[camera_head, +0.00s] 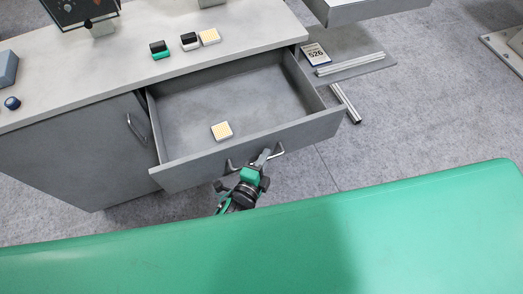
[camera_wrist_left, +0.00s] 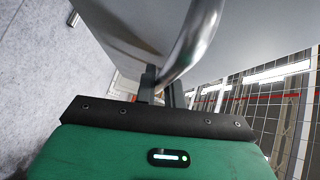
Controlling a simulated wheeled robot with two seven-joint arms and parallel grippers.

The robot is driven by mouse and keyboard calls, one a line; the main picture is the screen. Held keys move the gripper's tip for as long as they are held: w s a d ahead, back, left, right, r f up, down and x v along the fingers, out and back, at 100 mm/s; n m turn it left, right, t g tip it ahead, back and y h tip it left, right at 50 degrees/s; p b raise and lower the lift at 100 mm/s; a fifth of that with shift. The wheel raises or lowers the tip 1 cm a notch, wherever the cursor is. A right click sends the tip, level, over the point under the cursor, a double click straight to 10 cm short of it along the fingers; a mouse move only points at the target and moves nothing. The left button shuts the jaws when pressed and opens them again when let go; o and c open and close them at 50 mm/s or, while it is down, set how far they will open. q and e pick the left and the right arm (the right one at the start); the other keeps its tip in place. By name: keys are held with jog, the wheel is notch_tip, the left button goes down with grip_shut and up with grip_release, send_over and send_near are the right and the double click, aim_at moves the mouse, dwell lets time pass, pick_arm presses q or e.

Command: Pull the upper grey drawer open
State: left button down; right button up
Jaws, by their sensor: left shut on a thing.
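The upper grey drawer (camera_head: 320,122) stands pulled out of the grey cabinet, and its inside shows from above. A small tan block with a dotted top (camera_head: 222,131) lies on the drawer floor. The drawer's metal bar handle (camera_head: 278,151) is on its front; in the left wrist view the bar (camera_wrist_left: 193,38) runs large and close past the fingers. My left gripper (camera_head: 262,160) is at the drawer front, shut on the handle; its dark fingers also show in the left wrist view (camera_wrist_left: 161,90). My right gripper is not in view.
The worktop (camera_head: 120,75) carries a green-black block (camera_head: 160,50), a white-black block (camera_head: 189,41) and another tan block (camera_head: 209,37). A cabinet door with its own handle (camera_head: 137,128) is left of the drawer. A label marked 526 (camera_head: 315,54) lies right of the cabinet.

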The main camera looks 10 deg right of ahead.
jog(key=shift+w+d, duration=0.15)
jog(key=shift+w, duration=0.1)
pick_arm(q)
jog(key=c, duration=1.5)
grip_release()
